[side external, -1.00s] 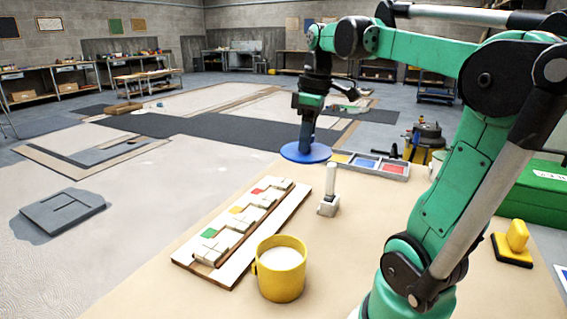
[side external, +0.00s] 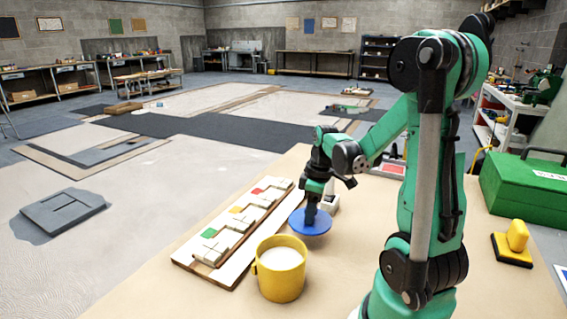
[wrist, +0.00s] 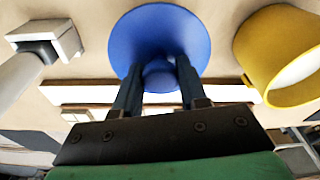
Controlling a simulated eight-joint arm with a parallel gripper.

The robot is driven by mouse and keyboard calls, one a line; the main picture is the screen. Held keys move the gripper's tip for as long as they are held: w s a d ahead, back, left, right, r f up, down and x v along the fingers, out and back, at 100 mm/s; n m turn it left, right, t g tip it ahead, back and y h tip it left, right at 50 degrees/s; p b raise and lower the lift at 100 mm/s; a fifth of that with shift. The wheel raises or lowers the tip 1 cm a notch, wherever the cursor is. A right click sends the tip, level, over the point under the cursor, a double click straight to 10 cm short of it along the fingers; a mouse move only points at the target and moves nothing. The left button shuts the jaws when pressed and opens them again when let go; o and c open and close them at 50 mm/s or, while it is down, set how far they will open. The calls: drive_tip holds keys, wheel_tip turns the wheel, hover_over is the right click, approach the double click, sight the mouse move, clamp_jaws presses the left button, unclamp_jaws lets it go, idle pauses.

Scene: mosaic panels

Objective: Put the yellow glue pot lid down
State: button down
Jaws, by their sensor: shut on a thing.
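My gripper (side external: 311,205) is shut on the knob of a round blue lid (side external: 312,228), with its fingers pointing down. In the wrist view the lid (wrist: 160,30) shows as a flat disc beyond my fingertips (wrist: 160,68), with the knob between them. The yellow glue pot (side external: 280,277) stands upright and uncovered, with white contents. The lid is beside and behind the pot in the side view. In the wrist view the pot (wrist: 262,50) is to the right, apart from the lid. I cannot tell whether the lid touches the table.
A board with pale tiles and coloured squares (side external: 238,222) lies left of the lid. A white block with a handle (wrist: 62,36) stands close by, partly hidden behind my gripper in the side view. The bench (side external: 350,275) is clear right of the pot.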

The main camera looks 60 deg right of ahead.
sight(317, 221)
drive_tip(key=shift+f, duration=2.2)
drive_tip(key=shift+f, duration=0.1)
drive_tip(key=shift+c, duration=2.4)
unclamp_jaws()
wheel_tip(317, 221, up, 12)
drive_tip(key=s, duration=0.1)
drive_tip(key=w+a+m+t, duration=0.1)
drive_tip(key=w+a+t, duration=0.2)
drive_tip(key=a, duration=0.6)
drive_tip(key=w+a+m+t, duration=0.1)
drive_tip(key=w+a+t, duration=0.1)
drive_tip(key=a, duration=0.8)
drive_tip(key=shift+w+a+t, duration=0.3)
drive_tip(key=shift+w+t, duration=0.1)
drive_tip(key=shift+w, duration=0.2)
